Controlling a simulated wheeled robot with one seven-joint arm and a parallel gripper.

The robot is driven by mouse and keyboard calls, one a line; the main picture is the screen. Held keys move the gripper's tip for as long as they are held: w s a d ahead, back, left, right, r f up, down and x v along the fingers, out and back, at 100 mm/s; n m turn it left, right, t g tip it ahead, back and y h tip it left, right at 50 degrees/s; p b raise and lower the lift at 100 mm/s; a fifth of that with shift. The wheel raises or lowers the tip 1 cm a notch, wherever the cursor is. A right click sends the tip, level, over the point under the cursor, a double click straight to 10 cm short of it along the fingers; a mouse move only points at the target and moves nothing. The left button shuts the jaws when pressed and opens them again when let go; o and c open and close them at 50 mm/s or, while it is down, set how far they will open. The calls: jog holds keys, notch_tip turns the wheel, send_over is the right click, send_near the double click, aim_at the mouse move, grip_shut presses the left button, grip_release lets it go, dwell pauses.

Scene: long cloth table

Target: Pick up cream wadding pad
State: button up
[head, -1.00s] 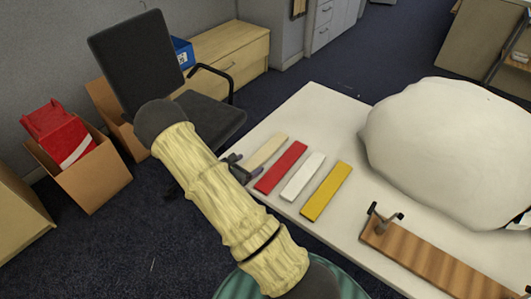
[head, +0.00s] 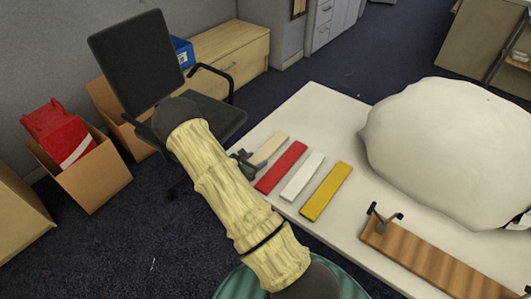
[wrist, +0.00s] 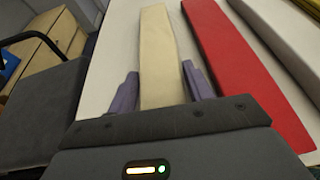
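The cream wadding pad (head: 268,148) lies flat on the white table, leftmost in a row of coloured pads. In the wrist view the cream pad (wrist: 160,55) runs away from me between my two purple fingers. My gripper (wrist: 162,88) is open, with one finger on each side of the pad's near part. I cannot tell whether the fingers touch it. In the head view my gripper (head: 247,160) is partly hidden behind my arm, at the pad's near end.
A red pad (head: 281,167) lies close to the right of the cream one, then a white pad (head: 302,177) and a yellow pad (head: 326,191). A large white bundle (head: 450,150) and a wooden board (head: 440,262) are further right. An office chair (head: 205,115) stands by the table's left edge.

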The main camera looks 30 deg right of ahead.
jog(key=c, duration=0.4)
jog(key=shift+o, duration=0.2)
notch_tip(320, 180, up, 10)
